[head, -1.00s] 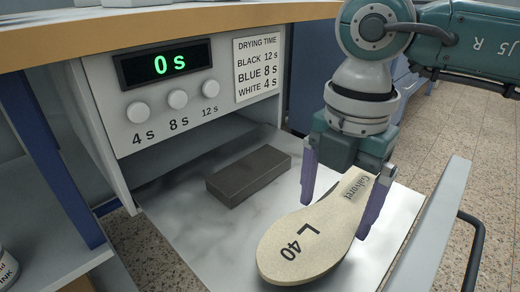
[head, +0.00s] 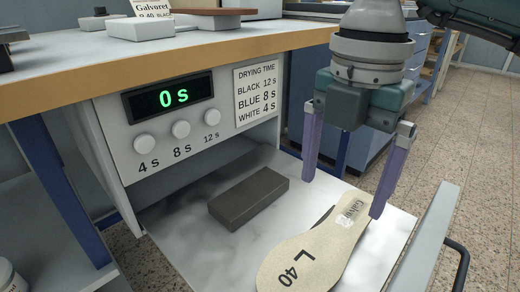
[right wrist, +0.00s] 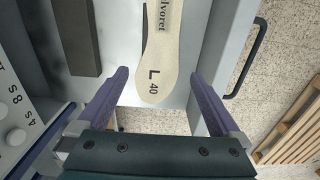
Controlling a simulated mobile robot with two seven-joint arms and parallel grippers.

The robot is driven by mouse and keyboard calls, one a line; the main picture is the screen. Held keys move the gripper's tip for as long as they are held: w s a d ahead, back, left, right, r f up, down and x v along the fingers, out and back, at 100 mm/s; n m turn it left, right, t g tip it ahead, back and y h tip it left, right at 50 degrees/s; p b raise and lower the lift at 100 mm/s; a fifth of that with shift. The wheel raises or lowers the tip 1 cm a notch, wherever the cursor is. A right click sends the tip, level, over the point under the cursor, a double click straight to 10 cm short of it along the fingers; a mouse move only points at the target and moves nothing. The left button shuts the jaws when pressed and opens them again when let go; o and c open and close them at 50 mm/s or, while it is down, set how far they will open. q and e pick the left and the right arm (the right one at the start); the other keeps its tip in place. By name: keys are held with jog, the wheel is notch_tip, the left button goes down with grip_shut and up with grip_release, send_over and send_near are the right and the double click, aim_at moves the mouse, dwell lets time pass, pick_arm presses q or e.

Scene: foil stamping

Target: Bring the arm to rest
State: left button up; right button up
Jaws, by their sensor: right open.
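My right gripper (head: 342,200) is open and empty, with its purple fingers pointing down above the insole. A beige insole (head: 302,262) marked "L 40" and "Galvoret" lies on the white drawer surface (head: 170,255). In the head view, the right finger hides part of its far end. In the right wrist view, the insole (right wrist: 161,60) lies beyond and between the open fingertips (right wrist: 160,75), apart from them. My left gripper is in neither current view.
A dark block (head: 248,198) lies on the drawer left of the insole. The drawer's side wall and handle (head: 459,262) are at the right. Above is a panel (head: 180,125) reading "0 s" with three knobs, under a wooden bench edge (head: 200,58). Open floor lies right.

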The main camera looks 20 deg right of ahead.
jog(key=shift+r, duration=0.3)
